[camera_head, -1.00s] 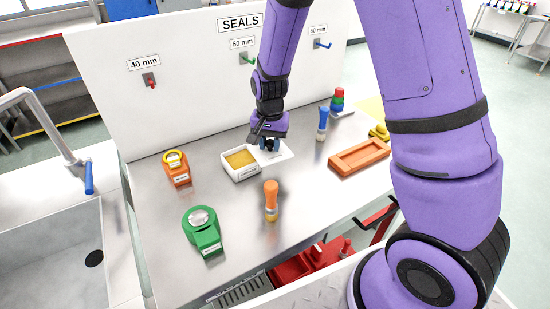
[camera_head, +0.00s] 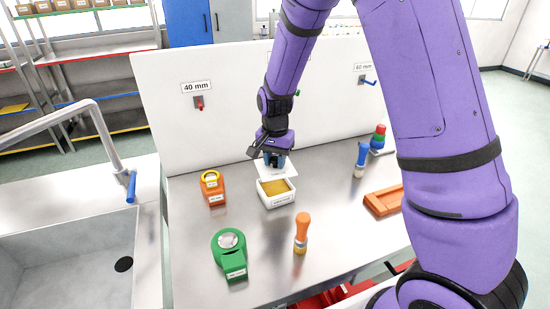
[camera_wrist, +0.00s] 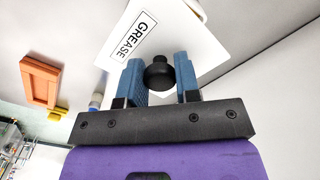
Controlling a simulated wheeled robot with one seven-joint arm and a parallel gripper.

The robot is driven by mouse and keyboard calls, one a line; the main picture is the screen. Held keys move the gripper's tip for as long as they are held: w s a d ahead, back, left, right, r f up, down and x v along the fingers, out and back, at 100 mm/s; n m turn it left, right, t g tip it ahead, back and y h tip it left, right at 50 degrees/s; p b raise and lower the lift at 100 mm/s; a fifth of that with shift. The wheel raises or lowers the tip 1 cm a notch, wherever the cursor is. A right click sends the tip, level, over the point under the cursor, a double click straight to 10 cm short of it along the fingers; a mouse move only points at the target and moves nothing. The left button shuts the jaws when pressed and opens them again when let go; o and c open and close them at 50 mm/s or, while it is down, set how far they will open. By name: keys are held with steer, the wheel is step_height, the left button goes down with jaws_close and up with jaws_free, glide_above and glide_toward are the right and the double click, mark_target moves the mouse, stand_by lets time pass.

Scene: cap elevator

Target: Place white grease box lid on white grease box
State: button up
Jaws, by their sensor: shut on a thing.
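The white grease box (camera_head: 277,198) stands on the steel table, open at the top, with yellow-brown grease inside. My gripper (camera_head: 274,160) is above the box's back edge. In the wrist view my gripper (camera_wrist: 159,75) has its blue fingers shut on the black knob of the white grease box lid (camera_wrist: 150,30), which is printed GREASE. In the head view the lid (camera_head: 287,170) is held tilted just above and behind the box, leaving most of the grease uncovered. Whether the lid touches the box rim cannot be told.
An orange dispenser (camera_head: 212,188) stands left of the box and a green one (camera_head: 229,254) in front left. An orange-handled brush (camera_head: 302,231) stands in front right, a blue-handled one (camera_head: 360,160) at right. An orange tray (camera_head: 384,201) lies farther right. A white panel (camera_head: 230,120) rises behind.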

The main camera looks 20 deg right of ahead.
mark_target(276, 167)
steer(key=shift+f, duration=2.55)
steer(key=shift+f, duration=0.3)
steer(key=o, duration=1)
step_height(276, 167, up, 10)
steer(key=shift+f, duration=0.2)
steer(key=shift+r, duration=0.65)
